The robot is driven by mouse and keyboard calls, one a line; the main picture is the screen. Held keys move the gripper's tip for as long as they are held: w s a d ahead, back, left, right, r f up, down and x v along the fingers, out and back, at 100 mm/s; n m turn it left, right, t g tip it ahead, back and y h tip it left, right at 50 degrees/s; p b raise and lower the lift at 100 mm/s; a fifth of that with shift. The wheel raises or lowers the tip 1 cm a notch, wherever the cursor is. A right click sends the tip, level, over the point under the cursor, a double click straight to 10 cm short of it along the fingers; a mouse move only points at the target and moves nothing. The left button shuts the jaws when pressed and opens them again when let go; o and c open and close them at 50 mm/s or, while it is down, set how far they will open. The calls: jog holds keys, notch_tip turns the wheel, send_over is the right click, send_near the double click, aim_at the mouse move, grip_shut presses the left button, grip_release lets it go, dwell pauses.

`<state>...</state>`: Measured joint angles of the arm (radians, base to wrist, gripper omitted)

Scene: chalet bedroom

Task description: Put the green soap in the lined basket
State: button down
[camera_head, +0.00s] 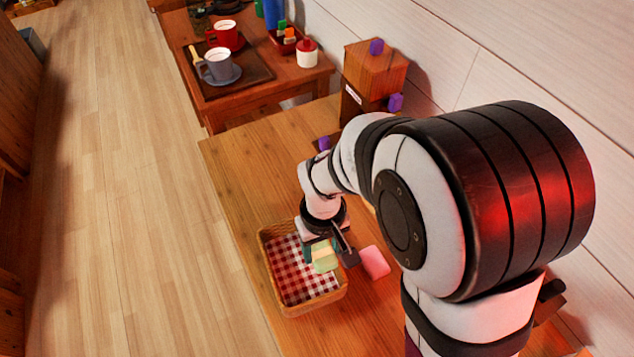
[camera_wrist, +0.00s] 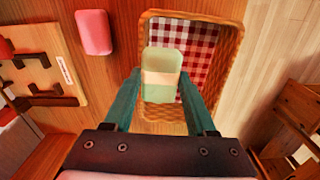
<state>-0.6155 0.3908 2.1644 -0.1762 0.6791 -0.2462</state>
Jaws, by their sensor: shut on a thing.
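The green soap (camera_head: 324,257) is pale green with a cream band. My gripper (camera_head: 328,252) is shut on it over the right part of the lined basket. In the wrist view the soap (camera_wrist: 161,75) sits between the two teal fingers of my gripper (camera_wrist: 161,88). The lined basket (camera_head: 270,262) is wicker with a red and white checked cloth, and it stands on the wooden table. The wrist view shows the basket rim (camera_wrist: 232,55) around the soap. I cannot tell how high the soap is above the lining.
A pink soap (camera_head: 375,262) lies on the table just right of the basket; it also shows in the wrist view (camera_wrist: 93,32). A wooden cabinet (camera_head: 373,72) stands at the back. A side table (camera_head: 262,97) farther back holds cups and a white jar (camera_head: 307,55).

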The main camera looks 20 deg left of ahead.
send_over(301, 266)
notch_tip(301, 266, down, 3)
jog(key=shift+s+d+r, duration=0.1)
notch_tip(301, 266, down, 3)
jog(key=shift+f, duration=0.4)
jog(key=shift+c, duration=1)
grip_release()
jog(key=shift+f, duration=0.15)
